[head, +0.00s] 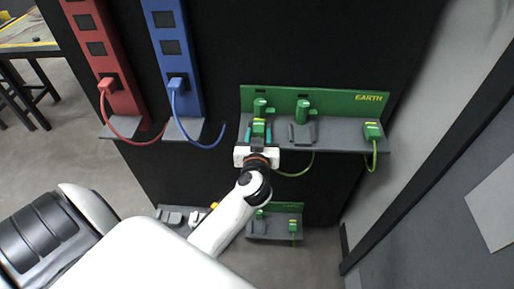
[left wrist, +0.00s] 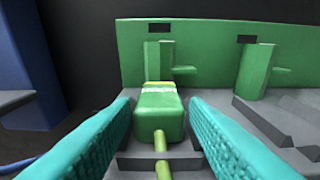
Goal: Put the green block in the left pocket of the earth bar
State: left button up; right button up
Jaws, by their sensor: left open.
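The green block (head: 259,127) has a yellow-white band on top and a green cable. It is at the left pocket of the earth bar (head: 335,95), below the left green lever post (head: 261,107). In the left wrist view the green block (left wrist: 158,115) looks level, with its cable running toward me over a dark grey bracket (left wrist: 190,168); whether it is fully seated is unclear. My left gripper (head: 258,138) is open, its teal fingers (left wrist: 160,130) on either side of the block, with slight gaps visible. My right gripper is not in view.
The right pocket (head: 301,134) is empty below its own green post (head: 303,110). Another green plug (head: 372,130) sits at the shelf's right end. Red (head: 100,50) and blue (head: 171,50) bars stand left, with cabled plugs. A lower green unit (head: 275,225) is below.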

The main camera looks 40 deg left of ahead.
pick_arm(q)
jog(key=b+v, duration=0.1)
jog(key=v, duration=0.9)
jog(key=shift+s+b, duration=0.2)
jog(key=shift+b, duration=0.2)
jog(key=shift+d, duration=0.1)
jog(key=s+d+f+m+g+h, duration=0.2)
jog(key=f, duration=0.9)
jog(key=s+d+f+m+g+h, duration=0.1)
jog(key=d+f+m+g+h, duration=0.15)
jog(key=f, duration=0.85)
jog(key=s+d+f+m+g+h, duration=0.1)
jog(key=s+d+f+m+h, duration=0.15)
jog(key=f, duration=0.85)
jog(key=s+f+m+g+h, duration=0.15)
jog(key=s+f+g, duration=0.25)
jog(key=s+f, duration=1.1)
jog(key=s+a+f+g, duration=0.1)
jog(key=s+a+f, duration=0.1)
jog(key=s, duration=0.5)
jog(key=s+a+f+g, duration=0.2)
jog(key=s+f, duration=0.3)
jog(key=s, duration=0.2)
jog(key=shift+a, duration=0.2)
